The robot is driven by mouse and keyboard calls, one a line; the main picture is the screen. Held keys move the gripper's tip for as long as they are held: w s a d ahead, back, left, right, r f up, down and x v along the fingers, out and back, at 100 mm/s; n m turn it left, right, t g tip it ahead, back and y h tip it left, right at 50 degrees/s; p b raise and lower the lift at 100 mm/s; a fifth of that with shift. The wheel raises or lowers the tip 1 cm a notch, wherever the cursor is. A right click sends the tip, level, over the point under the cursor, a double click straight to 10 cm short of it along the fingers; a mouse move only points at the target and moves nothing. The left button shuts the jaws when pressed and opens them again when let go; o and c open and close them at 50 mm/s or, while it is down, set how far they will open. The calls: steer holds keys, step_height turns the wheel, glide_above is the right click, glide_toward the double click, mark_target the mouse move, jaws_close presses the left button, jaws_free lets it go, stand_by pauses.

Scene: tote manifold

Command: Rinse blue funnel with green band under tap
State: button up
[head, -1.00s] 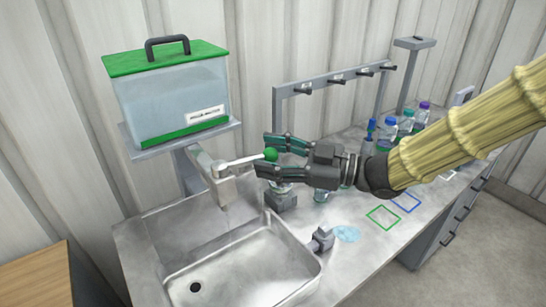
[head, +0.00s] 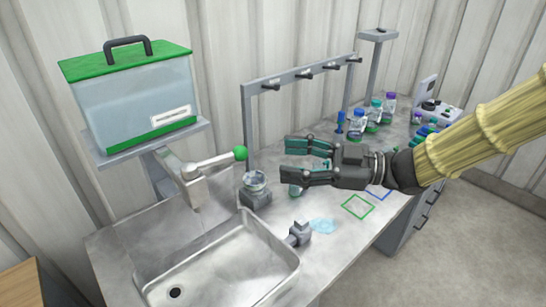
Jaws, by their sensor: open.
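The tap (head: 192,188) stands at the back edge of the sink (head: 215,262), with a pale lever ending in a green knob (head: 240,153). I cannot make out water running from it. My gripper (head: 290,160) is open and empty, to the right of the green knob and apart from it, with its fingers pointing left. A clear cup-like glass piece (head: 255,180) sits upright in a grey block (head: 256,197) right of the tap. I cannot clearly identify a blue funnel with a green band. A small vessel (head: 295,190) is partly hidden behind my gripper's lower finger.
A green-lidded water tank (head: 135,100) stands on a shelf above the tap. A rack with pegs (head: 303,75) rises behind the bench. Several capped bottles (head: 373,115) stand at the back right. A grey valve (head: 299,233), a pale blue patch (head: 322,226) and a green square outline (head: 358,206) lie in front.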

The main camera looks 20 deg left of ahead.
steer(key=shift+w+d, duration=0.1)
steer(key=shift+d, duration=0.6)
